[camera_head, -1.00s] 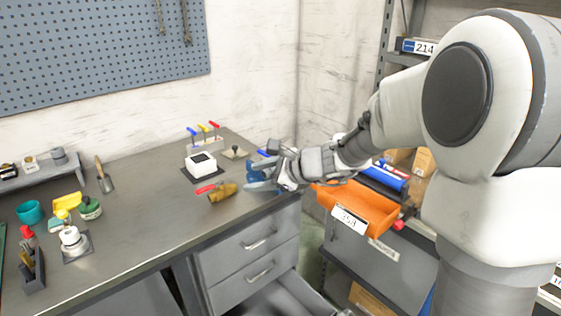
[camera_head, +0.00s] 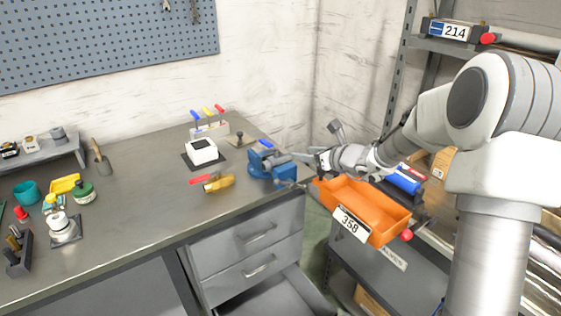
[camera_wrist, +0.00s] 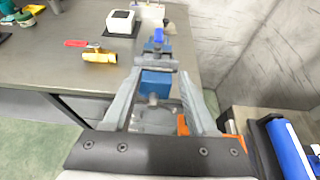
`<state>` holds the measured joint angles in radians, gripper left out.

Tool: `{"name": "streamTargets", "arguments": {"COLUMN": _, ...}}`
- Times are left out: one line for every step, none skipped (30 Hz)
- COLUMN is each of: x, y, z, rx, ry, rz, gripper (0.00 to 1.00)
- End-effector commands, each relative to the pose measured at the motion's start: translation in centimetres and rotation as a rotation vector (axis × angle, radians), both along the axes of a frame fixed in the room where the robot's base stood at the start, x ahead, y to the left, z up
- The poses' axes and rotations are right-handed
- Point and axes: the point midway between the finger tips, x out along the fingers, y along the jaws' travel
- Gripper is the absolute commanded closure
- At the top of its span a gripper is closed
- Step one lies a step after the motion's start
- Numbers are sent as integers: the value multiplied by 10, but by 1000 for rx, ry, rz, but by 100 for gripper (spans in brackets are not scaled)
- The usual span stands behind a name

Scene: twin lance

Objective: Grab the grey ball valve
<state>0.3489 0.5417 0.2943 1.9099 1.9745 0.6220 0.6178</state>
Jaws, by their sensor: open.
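What looks like the grey ball valve, a grey body with a blue lever (camera_head: 265,144), is at the blue vise (camera_head: 272,172) near the bench's right corner. The blue lever also shows in the wrist view (camera_wrist: 158,35), beyond the fingertips. I cannot tell whether the vise jaws clamp it. My gripper (camera_head: 308,160) is to the right of the vise, open and empty. In the wrist view my gripper (camera_wrist: 158,76) has its fingers apart, with the vise showing between and beyond them.
A brass valve with a red lever (camera_head: 219,183) lies on the bench left of the vise. A white box (camera_head: 201,151) and a rack of coloured levers (camera_head: 209,128) stand behind. An orange bin (camera_head: 362,208) sits below my arm, right of the bench.

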Motion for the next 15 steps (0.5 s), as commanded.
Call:
{"name": "streamTargets", "arguments": {"x": 8, "y": 8, "z": -6, "rx": 2, "ry": 2, "rz": 4, "gripper": 42}}
{"name": "streamTargets", "arguments": {"x": 13, "y": 12, "z": -8, "rx": 3, "ry": 2, "rz": 5, "gripper": 42}}
{"name": "streamTargets", "arguments": {"x": 19, "y": 16, "z": -11, "rx": 2, "ry": 1, "rz": 3, "gripper": 42}}
{"name": "streamTargets", "arguments": {"x": 24, "y": 20, "z": -14, "rx": 3, "ry": 3, "rz": 4, "gripper": 42}}
{"name": "streamTargets", "arguments": {"x": 29, "y": 23, "z": -16, "rx": 2, "ry": 0, "rz": 6, "gripper": 42}}
{"name": "streamTargets", "arguments": {"x": 35, "y": 27, "z": -19, "rx": 2, "ry": 1, "rz": 5, "gripper": 42}}
{"name": "streamTargets", "arguments": {"x": 40, "y": 30, "z": -22, "rx": 0, "ry": 1, "rz": 4, "gripper": 42}}
{"name": "streamTargets", "arguments": {"x": 44, "y": 34, "z": -24, "rx": 2, "ry": 1, "rz": 5, "gripper": 42}}
{"name": "streamTargets", "arguments": {"x": 50, "y": 38, "z": -27, "rx": 2, "ry": 1, "rz": 5, "gripper": 42}}
{"name": "streamTargets", "arguments": {"x": 55, "y": 41, "z": -29, "rx": 1, "ry": 1, "rz": 4, "gripper": 42}}
{"name": "streamTargets", "arguments": {"x": 58, "y": 43, "z": -31, "rx": 0, "ry": 1, "rz": 3, "gripper": 42}}
{"name": "streamTargets", "arguments": {"x": 63, "y": 47, "z": -33, "rx": 1, "ry": 1, "rz": 4, "gripper": 42}}
{"name": "streamTargets", "arguments": {"x": 66, "y": 49, "z": -34, "rx": 0, "ry": 0, "rz": 4, "gripper": 42}}
{"name": "streamTargets", "arguments": {"x": 69, "y": 51, "z": -36, "rx": 0, "ry": 0, "rz": 3, "gripper": 42}}
{"name": "streamTargets", "arguments": {"x": 72, "y": 53, "z": -38, "rx": 0, "ry": 1, "rz": 3, "gripper": 42}}
